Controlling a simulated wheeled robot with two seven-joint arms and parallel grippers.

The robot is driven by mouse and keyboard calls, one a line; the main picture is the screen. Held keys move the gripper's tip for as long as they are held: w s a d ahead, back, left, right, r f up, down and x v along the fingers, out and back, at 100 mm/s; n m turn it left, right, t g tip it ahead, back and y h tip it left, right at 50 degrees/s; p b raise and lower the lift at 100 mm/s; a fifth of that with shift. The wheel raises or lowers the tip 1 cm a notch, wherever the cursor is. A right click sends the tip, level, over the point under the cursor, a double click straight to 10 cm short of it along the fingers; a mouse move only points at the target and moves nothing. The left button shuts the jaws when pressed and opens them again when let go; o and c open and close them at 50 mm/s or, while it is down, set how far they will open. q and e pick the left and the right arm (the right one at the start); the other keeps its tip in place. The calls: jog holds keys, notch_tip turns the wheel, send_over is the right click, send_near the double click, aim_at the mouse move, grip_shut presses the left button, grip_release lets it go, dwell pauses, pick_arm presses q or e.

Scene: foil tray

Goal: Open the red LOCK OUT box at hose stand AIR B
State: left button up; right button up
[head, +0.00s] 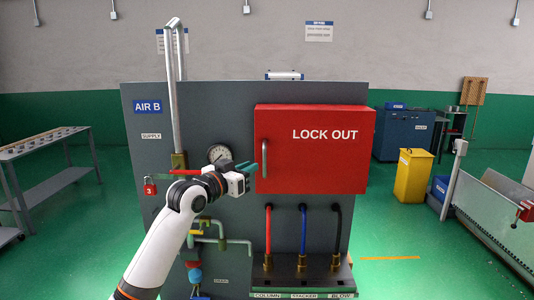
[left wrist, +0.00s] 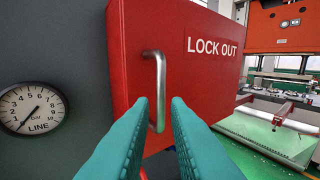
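The red LOCK OUT box (head: 315,150) is mounted on the grey AIR B panel (head: 230,95), and its front looks closed. It also fills the middle of the left wrist view (left wrist: 205,75). A vertical silver bar handle (head: 264,152) is on the left side of its front. In the left wrist view the handle (left wrist: 159,75) stands ahead of my teal fingers, its lower end showing between the tips. My left gripper (head: 258,170) is open, with its tips at the handle's lower part. I cannot tell if they touch it. My right gripper is not in view.
A pressure gauge (head: 219,153) and a vertical pipe (head: 175,100) are left of the box. A red padlock (head: 150,189) hangs further left. Red, blue and black hoses (head: 303,230) rise below the box. A yellow bin (head: 412,175) stands behind, to the right.

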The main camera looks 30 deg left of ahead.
aim_at(265, 173)
pick_arm(q)
jog(key=w+p, duration=0.1)
jog(key=w, duration=0.2)
jog(key=w+p, duration=0.2)
jog(key=w, duration=0.2)
jog(key=shift+w+d, duration=0.2)
jog(key=shift+w, duration=0.15)
jog(key=shift+c, duration=0.5)
grip_shut()
